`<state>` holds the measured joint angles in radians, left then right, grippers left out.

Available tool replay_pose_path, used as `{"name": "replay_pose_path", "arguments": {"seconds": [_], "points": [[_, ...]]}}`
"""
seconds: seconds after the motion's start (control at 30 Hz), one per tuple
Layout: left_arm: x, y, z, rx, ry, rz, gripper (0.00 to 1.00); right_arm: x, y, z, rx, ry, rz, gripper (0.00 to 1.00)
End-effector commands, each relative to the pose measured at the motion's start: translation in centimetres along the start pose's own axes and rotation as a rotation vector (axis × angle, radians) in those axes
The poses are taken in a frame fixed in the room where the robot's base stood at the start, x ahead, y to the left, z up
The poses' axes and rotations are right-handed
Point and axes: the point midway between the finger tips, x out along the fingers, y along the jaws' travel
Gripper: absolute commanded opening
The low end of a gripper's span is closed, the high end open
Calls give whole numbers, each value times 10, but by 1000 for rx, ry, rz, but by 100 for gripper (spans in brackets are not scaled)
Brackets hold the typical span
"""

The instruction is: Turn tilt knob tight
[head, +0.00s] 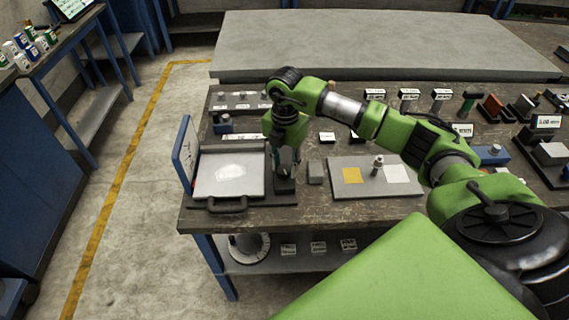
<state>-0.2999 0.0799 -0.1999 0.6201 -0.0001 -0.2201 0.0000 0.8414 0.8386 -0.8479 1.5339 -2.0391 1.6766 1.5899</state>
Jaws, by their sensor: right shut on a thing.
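My right arm reaches in from the right, and its gripper (284,163) points down beside the right edge of a grey flat plate unit (229,172). The gripper is shut on a small part at a dark upright stand (285,186). This part appears to be the tilt knob, but the fingers and wrist hide its shape and angle. The plate unit has a blue upright panel (185,152) on its left and a dark handle (227,205) at its front. My left gripper is not in view.
A grey plate (375,162) with a yellow square, a white square and a small post lies right of the stand. A small grey block (315,172) sits between them. Labelled items and blocks crowd the bench's back and right. The bench's front edge (340,210) is clear.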

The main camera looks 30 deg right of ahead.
Motion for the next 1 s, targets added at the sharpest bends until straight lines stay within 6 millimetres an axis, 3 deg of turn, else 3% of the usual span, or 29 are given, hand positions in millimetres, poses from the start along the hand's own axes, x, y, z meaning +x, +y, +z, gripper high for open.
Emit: {"name": "replay_pose_path", "arguments": {"seconds": [0.4, 1.0], "points": [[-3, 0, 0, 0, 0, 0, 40, -1, 0, 1, 221, -3, 3, 9], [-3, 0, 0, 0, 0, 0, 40, -2, 0, 1, 261, -3, 4, 9]]}}
